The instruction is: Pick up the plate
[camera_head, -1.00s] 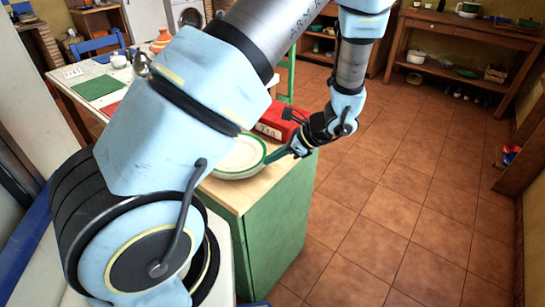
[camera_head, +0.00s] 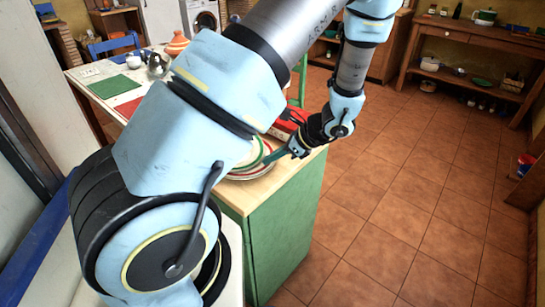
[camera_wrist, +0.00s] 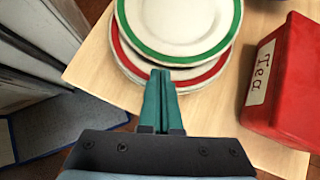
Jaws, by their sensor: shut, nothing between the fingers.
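A white plate with a green rim (camera_wrist: 185,20) lies on top of a white plate with a red rim (camera_wrist: 203,78) in the wrist view. The green-rimmed plate sits off-centre, farther from my gripper, so the near red rim shows. My gripper (camera_wrist: 160,74) is shut and empty, with its teal fingertips over the near red rim, close to the green plate's edge. I cannot tell whether they touch. In the head view the plates (camera_head: 251,175) are partly hidden by my arm, and my gripper (camera_head: 267,159) is at their right side.
A red tea tin (camera_wrist: 290,80) stands right of the plates on the wooden top of a green cabinet (camera_head: 280,225). A table (camera_head: 83,75) with a green mat (camera_head: 115,87) and a kettle (camera_head: 157,66) is behind. The tiled floor on the right is clear.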

